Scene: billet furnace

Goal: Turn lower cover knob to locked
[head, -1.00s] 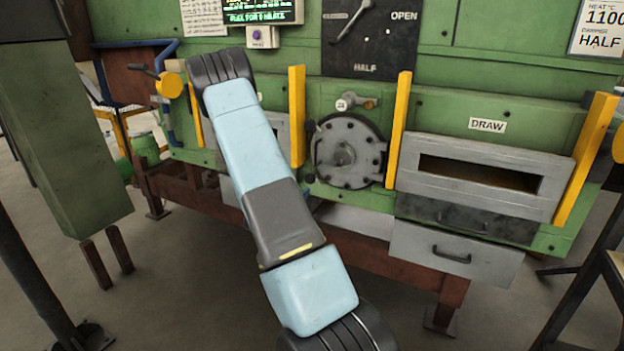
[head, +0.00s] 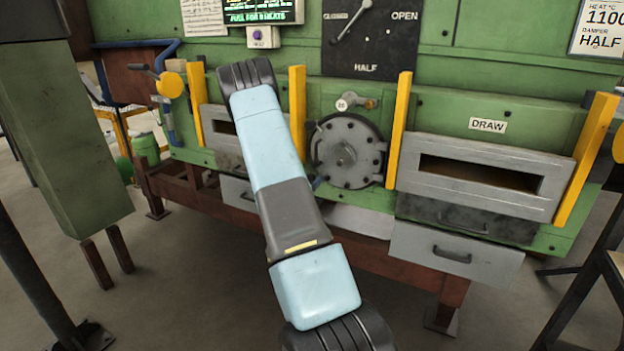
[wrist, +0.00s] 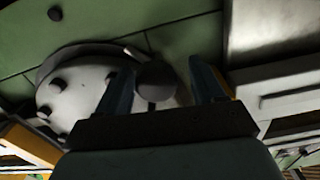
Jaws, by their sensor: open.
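The round grey bolted cover (head: 350,165) sits in the middle of the green furnace front in the head view. In the head view my gripper is mostly hidden.
Yellow upright bars (head: 298,112) and (head: 399,128) flank the cover closely. A small handle (head: 360,103) with a tag is just above it. The draw opening (head: 480,175) is to the right, above a grey drawer (head: 455,252).

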